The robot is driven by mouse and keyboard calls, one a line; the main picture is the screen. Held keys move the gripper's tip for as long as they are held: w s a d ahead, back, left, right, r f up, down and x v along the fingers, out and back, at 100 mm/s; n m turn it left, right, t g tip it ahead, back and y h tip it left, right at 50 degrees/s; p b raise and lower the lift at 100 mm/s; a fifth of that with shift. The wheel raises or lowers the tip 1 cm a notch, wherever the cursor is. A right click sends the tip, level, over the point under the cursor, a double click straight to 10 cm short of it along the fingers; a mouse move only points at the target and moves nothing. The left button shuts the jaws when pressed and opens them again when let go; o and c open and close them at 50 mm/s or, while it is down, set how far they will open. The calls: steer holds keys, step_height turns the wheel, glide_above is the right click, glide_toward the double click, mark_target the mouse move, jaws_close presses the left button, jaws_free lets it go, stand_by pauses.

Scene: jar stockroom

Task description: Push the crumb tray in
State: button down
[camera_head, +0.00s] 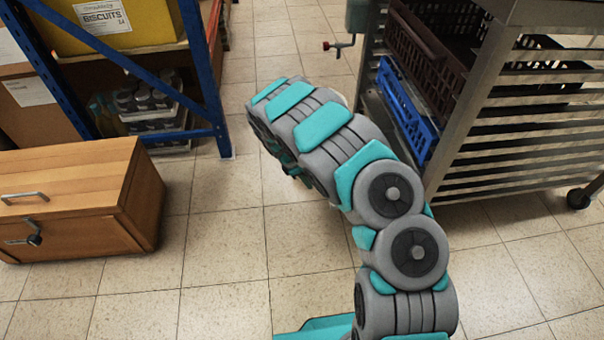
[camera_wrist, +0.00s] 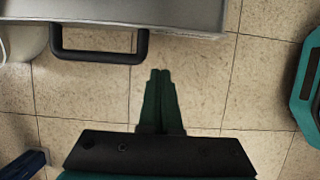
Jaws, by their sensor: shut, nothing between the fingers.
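In the wrist view, a pale grey metal piece with a raised rim (camera_wrist: 185,22) crosses the top edge and looks like the crumb tray. Its black bar handle (camera_wrist: 100,56) sticks out towards my gripper, left of the fingers. My gripper (camera_wrist: 160,73) is shut and empty, its fingertips over bare floor, just right of the handle and apart from the tray. How far the tray stands out cannot be told, as the rest is out of frame.
A wooden chest (camera_head: 70,195) stands at left, below a blue shelf frame (camera_head: 205,70). A slatted metal rack (camera_head: 500,130) with a blue crate (camera_head: 405,110) stands at right. A white rounded thing (camera_wrist: 22,40) is left of the handle. Tiled floor is clear between.

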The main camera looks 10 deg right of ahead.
steer(key=d, duration=0.4)
steer(key=shift+d+f, duration=0.15)
steer(key=shift+f, duration=0.2)
steer(key=d+p, duration=0.4)
steer(key=d, duration=2)
